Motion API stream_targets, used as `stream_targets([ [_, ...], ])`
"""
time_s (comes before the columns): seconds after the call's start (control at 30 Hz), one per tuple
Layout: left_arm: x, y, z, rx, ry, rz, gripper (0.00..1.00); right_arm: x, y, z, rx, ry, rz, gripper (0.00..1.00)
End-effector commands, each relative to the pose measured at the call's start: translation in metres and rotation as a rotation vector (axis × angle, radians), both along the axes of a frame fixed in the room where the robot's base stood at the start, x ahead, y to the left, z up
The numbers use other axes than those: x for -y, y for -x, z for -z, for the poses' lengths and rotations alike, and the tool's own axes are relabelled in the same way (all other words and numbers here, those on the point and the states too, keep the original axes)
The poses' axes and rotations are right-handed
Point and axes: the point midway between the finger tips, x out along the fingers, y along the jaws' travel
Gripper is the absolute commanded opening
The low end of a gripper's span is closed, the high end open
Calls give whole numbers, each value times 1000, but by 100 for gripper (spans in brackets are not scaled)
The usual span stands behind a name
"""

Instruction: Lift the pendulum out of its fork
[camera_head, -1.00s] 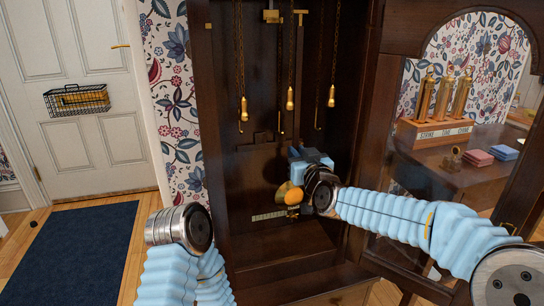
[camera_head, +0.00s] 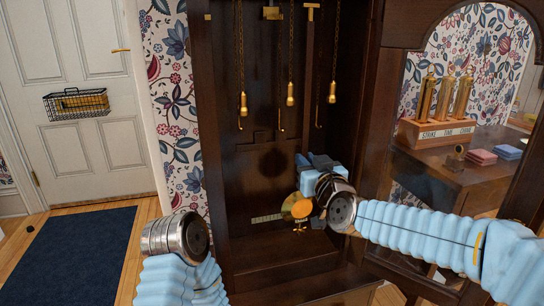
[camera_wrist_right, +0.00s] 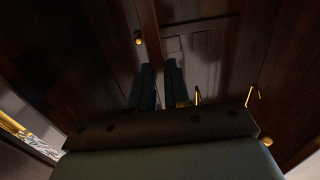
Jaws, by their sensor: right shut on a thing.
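The pendulum has a gold crosspiece (camera_head: 313,9) at its top, a dark wooden rod (camera_head: 309,50), and a round gold bob (camera_head: 288,208), partly hidden by my right wrist. My right gripper (camera_head: 308,162) is shut on the rod, well below the crosspiece; its fingers also show in the right wrist view (camera_wrist_right: 160,78). The gold bracket that looks like the fork (camera_head: 272,12) is at the top of the case. The crosspiece is to its right, with a visible gap. My left arm shows at lower left, but its gripper does not.
Chains with gold weights (camera_head: 290,95) hang on both sides of the rod inside the dark clock case (camera_head: 215,150). A pale scale plate (camera_head: 267,218) is behind the bob. The open case door (camera_head: 385,90) and a table (camera_head: 440,175) with three brass cylinders are at right.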

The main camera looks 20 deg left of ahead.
Motion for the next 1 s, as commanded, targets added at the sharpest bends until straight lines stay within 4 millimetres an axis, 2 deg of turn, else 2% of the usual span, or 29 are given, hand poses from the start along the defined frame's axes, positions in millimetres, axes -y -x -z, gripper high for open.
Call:
stream_targets([
  [1.0, -6, -2, 21, 4, -10, -11, 0, 31, 46, -2, 3, -2, 0, 0],
])
